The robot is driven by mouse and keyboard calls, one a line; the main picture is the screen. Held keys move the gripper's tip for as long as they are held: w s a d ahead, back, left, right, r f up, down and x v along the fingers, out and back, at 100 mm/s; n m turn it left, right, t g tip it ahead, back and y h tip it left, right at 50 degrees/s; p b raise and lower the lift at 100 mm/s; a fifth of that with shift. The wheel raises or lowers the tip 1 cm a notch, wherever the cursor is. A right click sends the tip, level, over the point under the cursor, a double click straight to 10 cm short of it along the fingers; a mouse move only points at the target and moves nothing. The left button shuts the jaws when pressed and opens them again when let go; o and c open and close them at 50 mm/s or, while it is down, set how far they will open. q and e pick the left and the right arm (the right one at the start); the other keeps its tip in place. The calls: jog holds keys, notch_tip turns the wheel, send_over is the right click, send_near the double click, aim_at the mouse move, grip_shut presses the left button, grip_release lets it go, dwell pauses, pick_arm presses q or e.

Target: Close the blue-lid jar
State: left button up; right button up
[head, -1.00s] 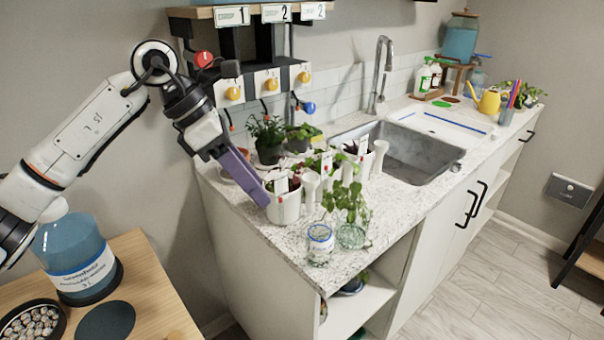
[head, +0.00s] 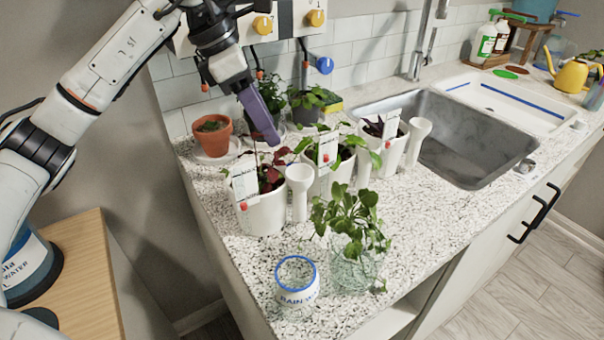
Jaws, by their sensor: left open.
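A small clear glass jar (head: 297,283) with a blue ring around its top and a label reading "RAIN W..." stands upright on the speckled counter near its front corner. Pale speckles show inside the blue ring, and I see no separate blue lid. My left gripper (head: 268,132) comes in from the upper left with its purple fingers pointing down. It is open, above and behind the white planters, well apart from the jar. Nothing shows held in it. My right gripper is not in view.
A glass vessel with a leafy cutting (head: 352,265) stands just right of the jar. White planters (head: 262,212) and white funnel-like pieces (head: 299,190) stand behind it. A terracotta pot (head: 212,138) is at the back left. The sink (head: 470,145) is to the right; bare counter (head: 430,205) lies before it.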

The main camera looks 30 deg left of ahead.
pick_arm(q)
jog(key=shift+x, duration=2.6)
jog(key=shift+f, duration=0.1)
jog(key=x, duration=0.5)
jog(key=shift+c, duration=0.5)
jog(key=c, duration=0.6)
